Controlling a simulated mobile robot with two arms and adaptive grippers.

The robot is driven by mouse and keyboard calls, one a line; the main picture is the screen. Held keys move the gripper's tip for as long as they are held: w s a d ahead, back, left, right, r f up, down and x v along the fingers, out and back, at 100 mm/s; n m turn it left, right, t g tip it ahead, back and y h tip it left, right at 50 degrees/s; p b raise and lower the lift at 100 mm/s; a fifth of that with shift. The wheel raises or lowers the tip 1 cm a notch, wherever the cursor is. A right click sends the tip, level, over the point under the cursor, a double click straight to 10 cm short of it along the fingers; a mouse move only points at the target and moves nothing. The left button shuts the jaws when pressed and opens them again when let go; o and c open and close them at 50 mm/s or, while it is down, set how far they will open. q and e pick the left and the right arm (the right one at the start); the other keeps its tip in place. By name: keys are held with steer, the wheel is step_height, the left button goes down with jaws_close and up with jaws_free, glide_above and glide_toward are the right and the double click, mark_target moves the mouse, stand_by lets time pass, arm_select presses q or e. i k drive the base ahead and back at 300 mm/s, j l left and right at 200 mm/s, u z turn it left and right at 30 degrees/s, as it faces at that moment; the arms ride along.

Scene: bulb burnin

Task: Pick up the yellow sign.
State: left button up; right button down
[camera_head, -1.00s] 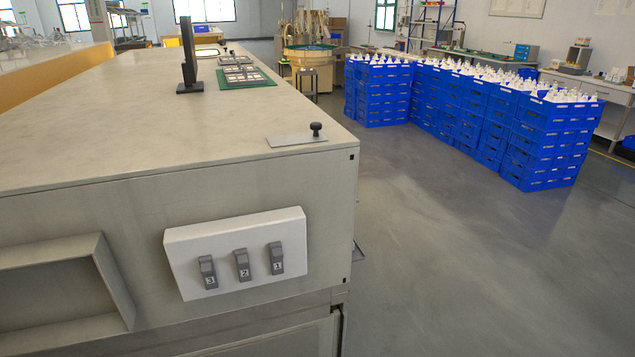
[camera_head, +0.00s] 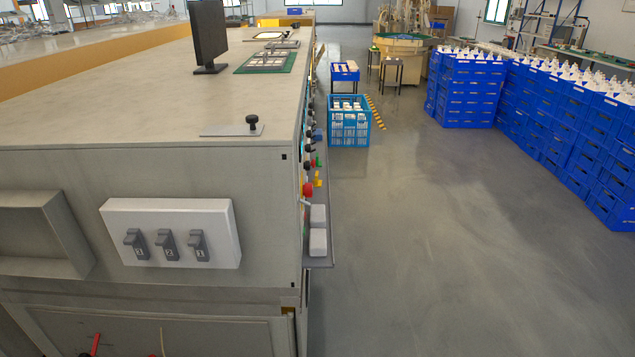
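I cannot make out a yellow sign for certain. A small yellow item (camera_head: 318,181) shows on the narrow side shelf of the large grey bench, too small to identify. A yellow-and-black striped piece (camera_head: 375,112) is beside the light blue crate on the floor; I cannot tell whether it is a sign or a floor marking. Neither of my grippers is in view.
The grey bench (camera_head: 150,110) fills the left, with a switch panel (camera_head: 170,232) on its near end. A side shelf (camera_head: 319,215) sticks out into the aisle. A light blue crate (camera_head: 349,138) stands ahead. Blue crate stacks (camera_head: 560,125) line the right. The grey floor (camera_head: 430,260) between is open.

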mark_target(316, 183)
steer(key=i+l+u, duration=0.3)
steer(key=i+l, duration=0.75)
steer(key=l, duration=0.1)
